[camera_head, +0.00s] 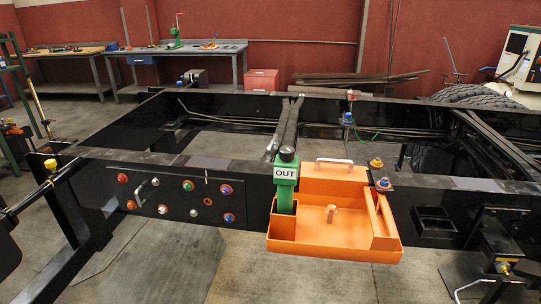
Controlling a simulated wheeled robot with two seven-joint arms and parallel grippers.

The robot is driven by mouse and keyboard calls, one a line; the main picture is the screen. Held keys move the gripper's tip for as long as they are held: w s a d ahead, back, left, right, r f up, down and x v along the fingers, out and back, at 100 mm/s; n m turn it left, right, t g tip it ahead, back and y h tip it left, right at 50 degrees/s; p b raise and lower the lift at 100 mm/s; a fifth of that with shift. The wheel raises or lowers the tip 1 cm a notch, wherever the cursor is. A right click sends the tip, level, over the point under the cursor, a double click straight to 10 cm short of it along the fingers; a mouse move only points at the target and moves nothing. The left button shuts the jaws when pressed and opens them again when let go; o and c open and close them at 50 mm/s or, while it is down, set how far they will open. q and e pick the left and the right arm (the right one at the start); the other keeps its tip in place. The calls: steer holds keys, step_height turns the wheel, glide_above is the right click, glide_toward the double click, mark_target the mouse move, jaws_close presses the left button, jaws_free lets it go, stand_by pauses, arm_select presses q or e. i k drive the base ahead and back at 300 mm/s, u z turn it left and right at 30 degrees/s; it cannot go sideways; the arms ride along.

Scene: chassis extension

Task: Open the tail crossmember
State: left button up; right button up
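A black chassis frame (330,195) spans the view, with a long near rail and a far rail. At its left end a black bar (40,187) with a yellow-topped fitting (50,165) sticks out past the rail's corner. I cannot tell for certain which part is the tail crossmember. A black panel (160,197) on the near rail carries a handle (142,189) and several red, blue and white knobs. Neither of my grippers shows in the head view.
An orange tray (335,248) hangs on the near rail, with a green cylinder labelled OUT (286,188) in it. A black bracket (497,240) stands at the right. Workbenches (180,50) and a red box (262,79) are at the back. Floor at front left is clear.

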mark_target(286, 133)
steer(key=z, duration=0.9)
steer(key=k, duration=0.15)
steer(key=u, duration=2.2)
steer(key=i, duration=0.85)
steer(key=u, duration=0.05)
